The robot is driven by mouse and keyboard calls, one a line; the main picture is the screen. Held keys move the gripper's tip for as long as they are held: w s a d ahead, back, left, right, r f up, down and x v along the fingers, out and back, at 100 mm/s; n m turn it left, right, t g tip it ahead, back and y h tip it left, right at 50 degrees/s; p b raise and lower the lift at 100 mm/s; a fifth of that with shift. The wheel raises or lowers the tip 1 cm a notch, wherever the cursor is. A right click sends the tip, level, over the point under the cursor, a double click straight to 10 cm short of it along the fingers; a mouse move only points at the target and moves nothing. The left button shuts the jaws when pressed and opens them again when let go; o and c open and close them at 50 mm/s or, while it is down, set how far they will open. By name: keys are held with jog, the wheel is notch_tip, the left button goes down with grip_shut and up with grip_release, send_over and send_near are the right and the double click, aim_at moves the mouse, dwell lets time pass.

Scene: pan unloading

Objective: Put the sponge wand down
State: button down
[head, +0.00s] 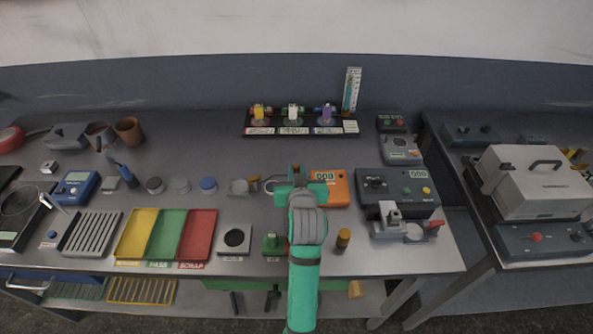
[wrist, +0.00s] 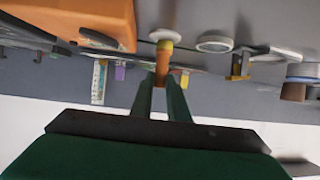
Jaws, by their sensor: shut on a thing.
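My gripper (wrist: 166,84) is shut on the sponge wand (wrist: 165,46). In the wrist view, the wand has a brown-orange handle between the fingers, a yellow part beyond them and a pale round end. The wrist picture is upside down, so the pale end points towards the bench. I cannot tell whether it touches the bench. In the head view, my gripper (head: 300,187) is over the middle of the bench, just left of the orange box, and my arm hides the wand.
The orange box (head: 331,187) stands close beside my gripper, with a grey ring (head: 268,186) on the other side. A dark rack (head: 300,130) stands behind. Red, green and yellow trays (head: 198,235) lie front left. A brown, yellow-topped cylinder (head: 343,239) stands front right.

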jog(key=shift+s+d, duration=0.15)
jog(key=shift+s, duration=0.05)
jog(key=shift+f, duration=0.2)
jog(key=c, duration=1.7)
grip_release()
jog(key=shift+w, duration=0.1)
jog(key=shift+r, duration=0.15)
jog(key=shift+r, duration=0.1)
jog(key=v, duration=1.2)
